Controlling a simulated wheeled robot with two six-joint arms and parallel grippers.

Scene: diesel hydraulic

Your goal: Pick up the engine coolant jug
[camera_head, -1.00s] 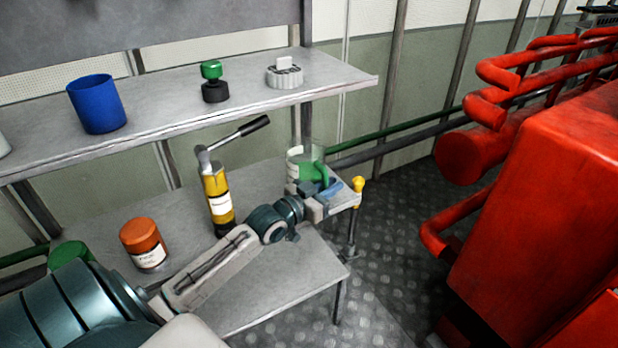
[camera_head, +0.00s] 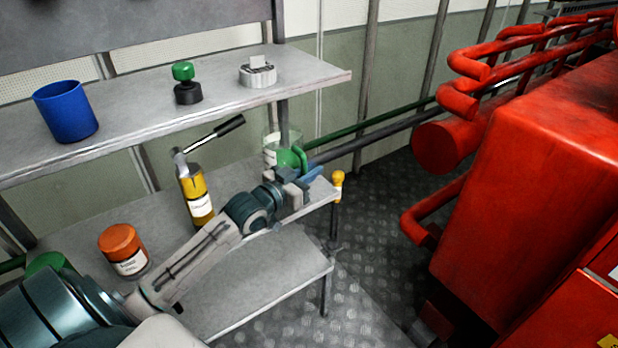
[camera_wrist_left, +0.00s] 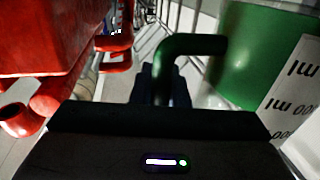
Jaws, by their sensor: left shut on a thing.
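My left gripper (camera_head: 298,178) is at the jug's handle side and shut on the handle. In the left wrist view the green handle (camera_wrist_left: 192,44) runs down between my fingers, and the green jug body (camera_wrist_left: 262,52) with a white millilitre label stands at the right. My arm and gripper hide the jug's lower part, so I cannot tell whether its base touches the shelf. My right gripper is not in view.
The upper shelf (camera_head: 125,128) holds a blue cup (camera_head: 66,112) and two small parts. Red machinery (camera_head: 520,190) with pipes stands at the right. Floor between is clear.

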